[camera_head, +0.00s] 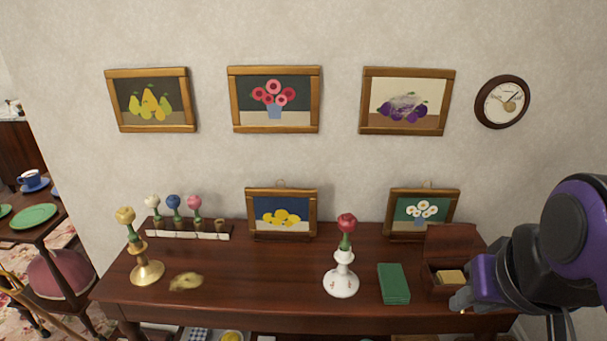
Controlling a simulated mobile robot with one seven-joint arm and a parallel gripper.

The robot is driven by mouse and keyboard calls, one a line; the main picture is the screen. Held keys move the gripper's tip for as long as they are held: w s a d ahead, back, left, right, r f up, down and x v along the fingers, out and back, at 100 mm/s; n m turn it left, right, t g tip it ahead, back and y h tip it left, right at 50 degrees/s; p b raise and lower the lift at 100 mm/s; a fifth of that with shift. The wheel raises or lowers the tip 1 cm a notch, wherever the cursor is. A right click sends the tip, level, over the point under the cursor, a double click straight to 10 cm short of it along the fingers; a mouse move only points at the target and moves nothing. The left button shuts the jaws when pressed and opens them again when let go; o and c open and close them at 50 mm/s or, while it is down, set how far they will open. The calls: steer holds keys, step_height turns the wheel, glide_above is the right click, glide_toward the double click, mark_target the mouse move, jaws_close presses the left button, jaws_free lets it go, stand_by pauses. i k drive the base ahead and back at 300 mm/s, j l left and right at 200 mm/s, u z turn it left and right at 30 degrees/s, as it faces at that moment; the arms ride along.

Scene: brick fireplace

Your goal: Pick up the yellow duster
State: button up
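A small, crumpled, dull-yellow thing (186,281), which looks like the duster, lies on the dark wooden table (250,290) at the left, just right of the brass candlestick. My gripper (461,299) is at the lower right, at the end of my purple and black arm, far to the right of the duster. Only a pale grey tip shows beside the open wooden box; the rest is hidden behind the arm, so its opening cannot be seen.
A brass candlestick (147,271) with a yellow flower stands left of the duster. A white holder (341,281) with a red flower, a green book (393,284) and an open box (439,285) stand to the right. Framed pictures lean behind. Bare table lies between duster and white holder.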

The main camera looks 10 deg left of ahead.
mark_target(450, 277)
steer(key=u, duration=1.15)
steer(key=i+l+u, duration=0.35)
steer(key=k+z, duration=0.1)
steer(key=l+z, duration=0.1)
steer(key=z, duration=0.3)
steer(key=k+l+z, duration=0.1)
steer(key=z, duration=0.3)
steer(key=l+z, duration=0.1)
steer(key=z, duration=0.3)
steer(key=l+z, duration=0.1)
steer(key=z, duration=0.3)
steer(key=k+j+u, duration=0.15)
steer(key=k+u, duration=0.15)
steer(key=k+j+u, duration=0.3)
steer(key=i+l+z, duration=0.4)
steer(key=i+z, duration=0.15)
steer(key=i, duration=0.05)
